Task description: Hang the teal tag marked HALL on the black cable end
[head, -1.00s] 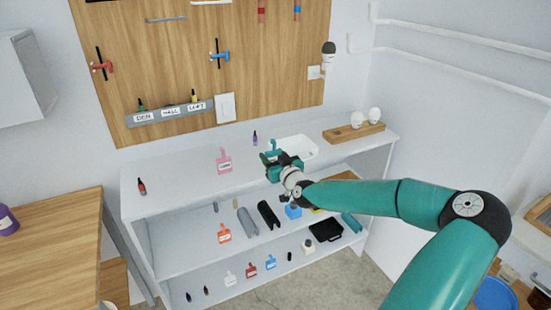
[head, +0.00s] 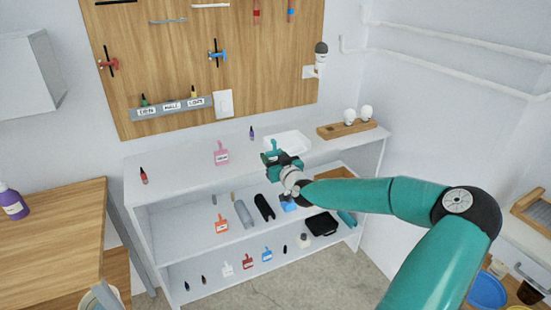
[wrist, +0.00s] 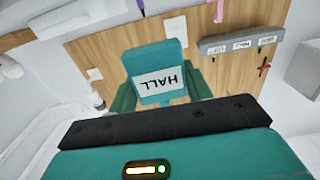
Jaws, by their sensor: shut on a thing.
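My gripper (head: 276,158) is shut on the teal tag (head: 273,147), which it holds up over the white counter. In the wrist view, the teal tag (wrist: 152,57) stands out between my fingers (wrist: 160,98). Its white label reads HALL, upside down in that picture. I cannot pick out the black cable end for certain. Small dark upright pieces stand on the bottom shelf, too small to identify. The wall rail (head: 172,108) carries labels DEN, HALL and LOFT, with a green piece (head: 144,100) at DEN and a yellow piece (head: 193,92) at LOFT.
A pink tag (head: 221,154), a red bottle-like piece (head: 144,176), a purple one (head: 251,133) and a white tray (head: 302,143) are on the counter (head: 185,170). A wooden holder (head: 335,131) with white bulbs stands at right. The shelves below hold several items. Counter left of centre is mostly clear.

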